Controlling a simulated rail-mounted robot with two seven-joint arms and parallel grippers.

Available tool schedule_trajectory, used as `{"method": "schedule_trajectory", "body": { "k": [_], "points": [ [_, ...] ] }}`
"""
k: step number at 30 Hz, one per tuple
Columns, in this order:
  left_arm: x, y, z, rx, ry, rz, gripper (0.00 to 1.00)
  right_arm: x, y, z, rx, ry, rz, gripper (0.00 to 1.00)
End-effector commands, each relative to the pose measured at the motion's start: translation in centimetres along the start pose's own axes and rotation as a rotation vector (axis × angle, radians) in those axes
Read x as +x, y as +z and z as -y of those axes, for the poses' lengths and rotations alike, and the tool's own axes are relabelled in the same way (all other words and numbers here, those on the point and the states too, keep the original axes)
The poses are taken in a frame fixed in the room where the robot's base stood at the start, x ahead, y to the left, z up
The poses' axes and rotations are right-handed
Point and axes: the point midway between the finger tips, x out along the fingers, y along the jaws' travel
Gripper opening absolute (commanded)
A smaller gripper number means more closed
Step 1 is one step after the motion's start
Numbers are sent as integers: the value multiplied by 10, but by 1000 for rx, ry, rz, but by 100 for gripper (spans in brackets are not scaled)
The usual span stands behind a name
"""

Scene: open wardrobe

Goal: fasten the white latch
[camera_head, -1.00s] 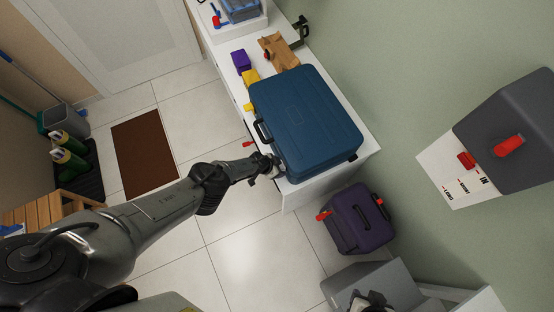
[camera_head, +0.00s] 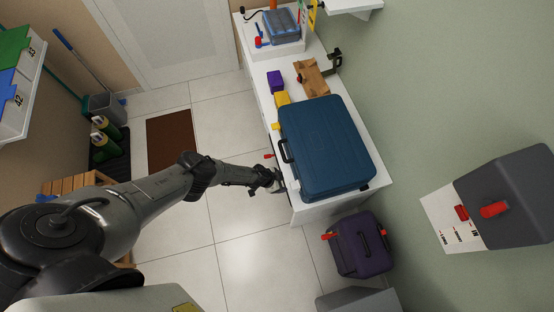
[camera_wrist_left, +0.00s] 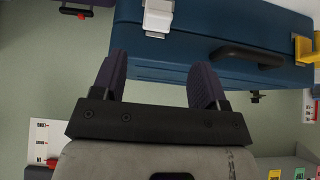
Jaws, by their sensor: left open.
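The blue case (camera_head: 326,145) lies on the white cabinet, its handle side facing left. In the head view my arm hides the latch. My left gripper (camera_head: 274,181) is beside the case's near left corner. In the left wrist view the gripper (camera_wrist_left: 160,76) is open and empty, its dark fingers apart below the latch. A yellow latch (camera_wrist_left: 304,49) is right of the black handle (camera_wrist_left: 247,54). My right gripper is not in view.
The white cabinet top (camera_head: 300,217) carries a purple box (camera_head: 275,81), a yellow block (camera_head: 282,99) and a brown bag (camera_head: 311,78) behind the case. A purple case (camera_head: 361,246) stands on the floor. A grey box with red levers (camera_head: 500,200) is on the right wall.

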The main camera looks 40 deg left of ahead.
Motion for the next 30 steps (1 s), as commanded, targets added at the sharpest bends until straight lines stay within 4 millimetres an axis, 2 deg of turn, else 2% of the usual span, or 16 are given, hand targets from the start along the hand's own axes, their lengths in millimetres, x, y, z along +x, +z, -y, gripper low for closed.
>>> {"method": "schedule_trajectory", "body": {
  "k": [4, 15, 30],
  "points": [
    [-4, -1, 1, 4, 1, -4, 67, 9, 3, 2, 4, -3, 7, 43],
    [-19, 2, -1, 0, 1, 0, 67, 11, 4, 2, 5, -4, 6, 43],
    [-21, 2, -2, -2, 2, 1, 67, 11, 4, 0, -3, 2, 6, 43]
  ]
}}
